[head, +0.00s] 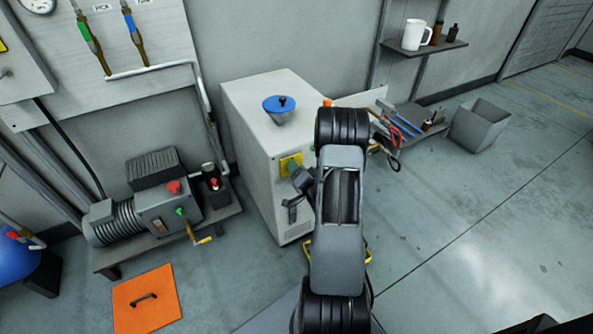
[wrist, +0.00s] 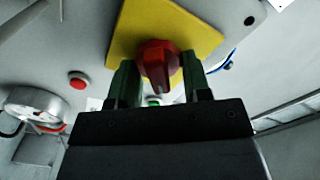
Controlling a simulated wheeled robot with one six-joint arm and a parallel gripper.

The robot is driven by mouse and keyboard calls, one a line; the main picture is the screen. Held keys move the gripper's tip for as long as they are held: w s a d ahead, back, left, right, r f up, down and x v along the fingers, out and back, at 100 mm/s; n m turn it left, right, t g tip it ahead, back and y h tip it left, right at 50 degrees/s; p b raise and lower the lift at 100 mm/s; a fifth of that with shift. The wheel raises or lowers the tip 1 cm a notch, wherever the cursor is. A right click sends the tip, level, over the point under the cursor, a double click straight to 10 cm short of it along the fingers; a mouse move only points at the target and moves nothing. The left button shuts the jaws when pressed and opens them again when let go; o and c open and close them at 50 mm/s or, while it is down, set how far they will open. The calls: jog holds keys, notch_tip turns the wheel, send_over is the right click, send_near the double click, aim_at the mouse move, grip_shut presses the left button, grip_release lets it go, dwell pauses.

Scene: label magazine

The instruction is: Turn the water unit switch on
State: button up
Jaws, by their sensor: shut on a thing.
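The switch is a red rotary knob (wrist: 158,60) on a yellow plate (wrist: 200,32) in the wrist view. The yellow plate (head: 290,162) also shows in the head view, on the front of a pale cabinet (head: 262,130). My gripper (wrist: 158,78) is shut on the red knob, with one green-padded finger on each side of it. In the head view my gripper (head: 297,174) is at the yellow plate, and it and my arm hide the knob and part of the cabinet's front.
A red button (wrist: 77,80) and a round gauge (wrist: 36,104) are left of the knob. A blue cap (head: 279,104) sits on the cabinet. A motor unit (head: 150,205) stands left; a grey bin (head: 481,125) stands right.

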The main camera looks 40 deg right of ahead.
jog(key=m, duration=0.4)
jog(key=shift+f+m, duration=0.2)
jog(key=shift+m, duration=0.1)
jog(key=shift+d+m, duration=0.1)
jog(key=shift+m, duration=1.4)
jog(key=shift+f+m, duration=0.1)
jog(key=shift+m, duration=0.2)
jog(key=o, duration=0.9)
jog(key=shift+c, duration=0.2)
jog(key=shift+s, duration=0.1)
jog(key=s+a, duration=0.2)
jog(key=s, duration=1.1)
jog(key=shift+s+p, duration=0.25)
jog(key=shift+p, duration=0.15)
